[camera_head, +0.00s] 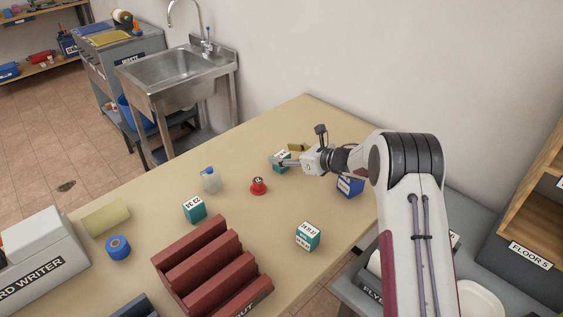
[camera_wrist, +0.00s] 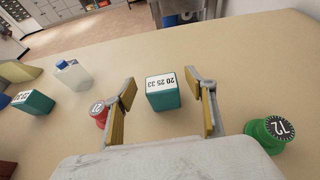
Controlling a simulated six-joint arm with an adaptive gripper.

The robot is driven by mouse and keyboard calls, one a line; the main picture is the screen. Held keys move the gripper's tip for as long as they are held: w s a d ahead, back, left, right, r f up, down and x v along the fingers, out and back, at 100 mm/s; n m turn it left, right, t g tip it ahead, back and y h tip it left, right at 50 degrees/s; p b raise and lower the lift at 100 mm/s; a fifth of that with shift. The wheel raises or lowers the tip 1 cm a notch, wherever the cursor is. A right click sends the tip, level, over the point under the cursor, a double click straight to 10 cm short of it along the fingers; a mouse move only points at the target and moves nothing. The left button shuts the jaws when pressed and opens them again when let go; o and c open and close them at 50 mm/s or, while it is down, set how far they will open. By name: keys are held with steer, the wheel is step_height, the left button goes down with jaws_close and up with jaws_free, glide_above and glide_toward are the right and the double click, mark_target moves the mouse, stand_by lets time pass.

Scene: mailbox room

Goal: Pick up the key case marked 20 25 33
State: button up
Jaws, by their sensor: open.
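The key case (camera_wrist: 161,97) marked 20 25 33 is a teal box with a white label on top. In the wrist view it stands between the two fingers of my gripper (camera_wrist: 164,88), with a gap on each side. The label reads upside down there. In the head view the case (camera_head: 281,163) is at the far part of the table, partly covered by my gripper (camera_head: 276,161). My gripper is open and holds nothing. Two similar teal cases stand elsewhere: one at left centre (camera_head: 194,210) and one nearer the front (camera_head: 307,237).
A red tag piece (camera_head: 258,187) and a clear bottle (camera_head: 211,180) stand left of the case. A green round piece marked 72 (camera_wrist: 270,134) is right of my gripper. A blue box (camera_head: 349,187) is below my arm. A dark red rack (camera_head: 210,267) fills the front.

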steer(key=shift+f, duration=0.4)
steer(key=shift+f, duration=0.4)
steer(key=shift+w+a+f, duration=0.1)
steer(key=shift+a+f, duration=0.05)
steer(key=shift+f, duration=0.1)
steer(key=shift+x, duration=2.3)
steer(key=c, duration=1.3)
